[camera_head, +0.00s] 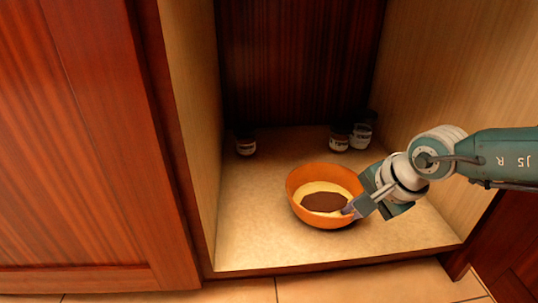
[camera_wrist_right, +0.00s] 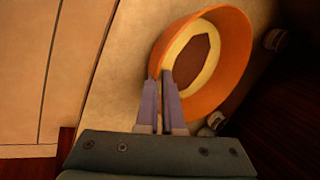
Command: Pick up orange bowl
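The orange bowl (camera_head: 302,205) is in the open cabinet, near its front edge. It has a pale inside with a dark brown patch in the middle. I cannot tell whether its base touches the cabinet floor. My right gripper (camera_head: 352,208) comes in from the right and is at the bowl's right rim. In the right wrist view the two fingers (camera_wrist_right: 164,76) are close together at the rim of the bowl (camera_wrist_right: 232,75), and the wall appears pinched between them. The fingers hide a small part of the rim. My left gripper is not in view.
A small jar (camera_head: 245,145) stands at the cabinet's back left. Two more jars, one (camera_head: 339,139) beside another (camera_head: 361,136), stand at the back right. The cabinet floor (camera_head: 250,220) left of the bowl is clear. A wooden door (camera_head: 90,150) is at the left.

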